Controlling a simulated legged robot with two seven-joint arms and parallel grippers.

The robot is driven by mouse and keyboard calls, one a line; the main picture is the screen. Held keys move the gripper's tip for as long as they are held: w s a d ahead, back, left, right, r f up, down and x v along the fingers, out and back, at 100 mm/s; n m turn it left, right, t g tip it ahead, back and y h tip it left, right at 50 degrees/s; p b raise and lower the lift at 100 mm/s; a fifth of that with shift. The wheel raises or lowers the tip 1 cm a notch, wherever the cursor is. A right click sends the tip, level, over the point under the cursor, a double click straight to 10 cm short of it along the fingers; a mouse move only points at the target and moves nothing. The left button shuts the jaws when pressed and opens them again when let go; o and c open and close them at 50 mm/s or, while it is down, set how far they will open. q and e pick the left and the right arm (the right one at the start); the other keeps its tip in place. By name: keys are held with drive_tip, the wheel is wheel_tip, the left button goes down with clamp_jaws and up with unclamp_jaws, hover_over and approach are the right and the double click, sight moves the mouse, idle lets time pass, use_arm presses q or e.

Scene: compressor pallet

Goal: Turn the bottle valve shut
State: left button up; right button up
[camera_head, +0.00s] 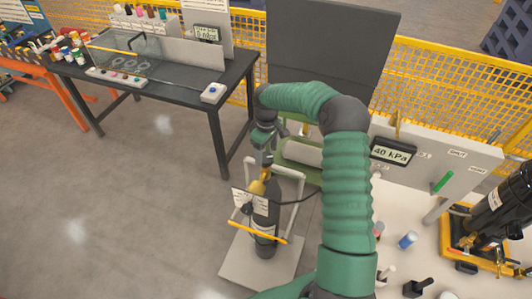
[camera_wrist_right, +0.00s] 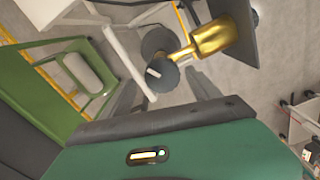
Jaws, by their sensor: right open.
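The dark gas bottle (camera_head: 265,222) stands upright in a pale frame on a grey base plate, with a brass valve (camera_head: 258,187) on top. My right gripper (camera_head: 262,158) is above the valve, pointing down. In the right wrist view its two grey fingers (camera_wrist_right: 163,88) are spread, with the knob beyond and between them. They look empty; contact with the knob cannot be made out. My left gripper is not in view.
A yellow bar (camera_head: 258,235) crosses the bottle's front, and a white label card (camera_head: 250,200) hangs beside it. A green frame (camera_head: 302,160) stands close behind. A dark table (camera_head: 165,80) is at left, and a gauge reads 40 kPa (camera_head: 393,153). Floor at left is clear.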

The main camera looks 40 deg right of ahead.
drive_tip(key=shift+d+f, duration=0.15)
drive_tip(key=shift+f, duration=0.35)
drive_tip(key=shift+d+f, duration=0.15)
drive_tip(key=shift+f, duration=0.35)
drive_tip(key=shift+a+f, duration=0.1)
drive_tip(key=shift+a+r, duration=0.2)
drive_tip(key=shift+a, duration=0.35)
drive_tip(key=shift+c, duration=1.2)
drive_tip(key=c, duration=0.5)
drive_tip(key=shift+s+d, duration=0.1)
drive_tip(key=shift+d, duration=0.2)
drive_tip(key=c, duration=0.6)
drive_tip(key=shift+a+f, duration=0.1)
